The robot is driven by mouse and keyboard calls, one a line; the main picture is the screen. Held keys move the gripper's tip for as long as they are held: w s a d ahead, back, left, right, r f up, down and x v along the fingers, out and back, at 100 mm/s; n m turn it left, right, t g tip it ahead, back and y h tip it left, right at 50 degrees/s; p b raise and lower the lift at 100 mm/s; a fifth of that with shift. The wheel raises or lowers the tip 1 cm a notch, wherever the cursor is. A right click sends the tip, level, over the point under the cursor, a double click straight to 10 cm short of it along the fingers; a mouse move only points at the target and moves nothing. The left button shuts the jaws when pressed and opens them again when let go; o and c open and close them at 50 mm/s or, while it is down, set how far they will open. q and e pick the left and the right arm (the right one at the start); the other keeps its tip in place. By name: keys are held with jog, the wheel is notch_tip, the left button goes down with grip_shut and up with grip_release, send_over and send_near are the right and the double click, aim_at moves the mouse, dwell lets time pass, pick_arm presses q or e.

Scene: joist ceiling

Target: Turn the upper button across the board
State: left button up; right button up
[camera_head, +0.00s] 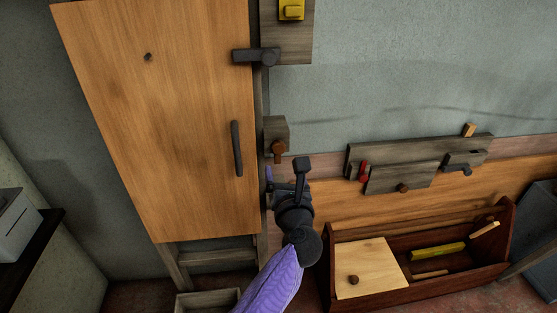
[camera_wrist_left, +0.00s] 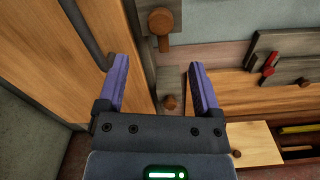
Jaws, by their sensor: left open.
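A tall wooden board (camera_head: 165,110) with a dark vertical handle stands at the left. Right of its edge, a brown turn button (camera_head: 278,150) hangs straight down on a grey block (camera_head: 275,127), clear of the board. It also shows at the top of the left wrist view (camera_wrist_left: 162,30). Higher up, a dark latch bar (camera_head: 256,55) lies sideways over the board's edge. A round brown knob (camera_wrist_left: 169,102) shows lower down between my fingers in the wrist view. My left gripper (camera_head: 284,182) is open and empty, just below the brown button. My right gripper is out of view.
A wall rack (camera_head: 372,157) with a red lever (camera_head: 363,171) and a dark latch is at the right. Below it stands a brown open box (camera_head: 430,294) with a pale lid and yellow piece. A yellow block (camera_head: 291,10) is mounted at the top. The wall between is bare.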

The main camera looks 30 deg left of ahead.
aim_at(279, 152)
pick_arm(q)
jog(key=b+x, duration=0.1)
jog(key=x, duration=0.2)
jog(key=b+x, duration=0.2)
jog(key=x, duration=0.2)
jog(key=shift+w+a+f, duration=0.1)
jog(key=shift+f, duration=0.15)
jog(key=shift+w+a+r, duration=0.2)
jog(key=shift+w+a, duration=0.1)
jog(key=shift+w, duration=0.1)
jog(key=shift+c, duration=1.6)
jog(key=c, duration=0.7)
grip_shut()
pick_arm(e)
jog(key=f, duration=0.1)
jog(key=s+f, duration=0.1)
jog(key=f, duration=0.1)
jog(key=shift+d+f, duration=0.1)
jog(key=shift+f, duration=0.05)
